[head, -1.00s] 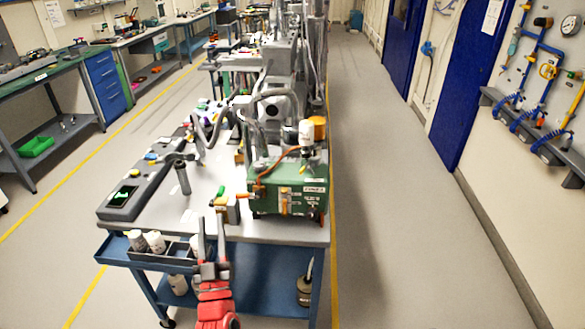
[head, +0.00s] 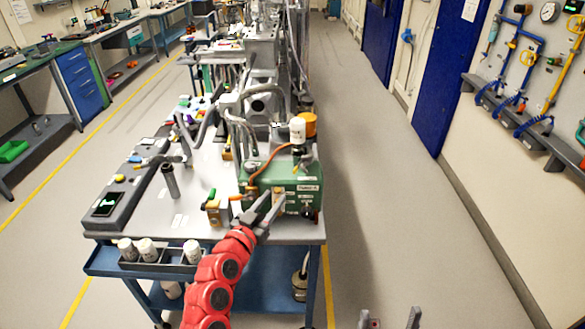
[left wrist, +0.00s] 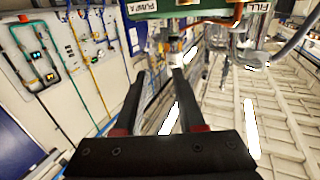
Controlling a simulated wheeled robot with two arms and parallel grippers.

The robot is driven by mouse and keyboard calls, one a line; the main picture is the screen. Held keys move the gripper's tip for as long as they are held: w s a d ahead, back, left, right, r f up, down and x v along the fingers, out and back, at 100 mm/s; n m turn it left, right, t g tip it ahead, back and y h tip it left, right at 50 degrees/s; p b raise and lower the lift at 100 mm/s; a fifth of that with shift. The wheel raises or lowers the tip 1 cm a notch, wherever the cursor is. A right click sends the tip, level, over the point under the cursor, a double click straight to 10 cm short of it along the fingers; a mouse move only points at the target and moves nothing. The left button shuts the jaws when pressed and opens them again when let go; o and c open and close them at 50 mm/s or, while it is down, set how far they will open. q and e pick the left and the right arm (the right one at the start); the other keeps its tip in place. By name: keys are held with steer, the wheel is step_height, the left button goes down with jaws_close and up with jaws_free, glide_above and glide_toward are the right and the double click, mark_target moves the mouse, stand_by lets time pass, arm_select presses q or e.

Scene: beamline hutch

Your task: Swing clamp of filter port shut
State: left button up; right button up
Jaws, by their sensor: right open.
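The green pump box (head: 290,185) stands on the cart's top, with a white bottle-like part (head: 298,130) and an orange cap (head: 308,123) above it. A small brass fitting (head: 278,190) is on its front face; I cannot tell whether it is the filter port's clamp. My left gripper (head: 272,201) is open in front of that face, fingertips close to the fitting; contact is unclear. In the left wrist view its fingers (left wrist: 158,74) are apart and empty, with the green box (left wrist: 170,8) at the top edge. My right gripper (head: 389,319) is open and empty at the bottom edge.
A brass part with a green handle (head: 212,207) stands left of the pump box. A grey control panel (head: 130,185) lies along the cart's left side. White bottles (head: 148,250) sit in the front tray. The floor right of the cart is clear.

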mark_target(294, 171)
arm_select(q)
steer(key=p+x, duration=0.3)
steer(key=x, duration=1)
steer(key=shift+a, duration=0.1)
jaws_close()
stand_by(1.0)
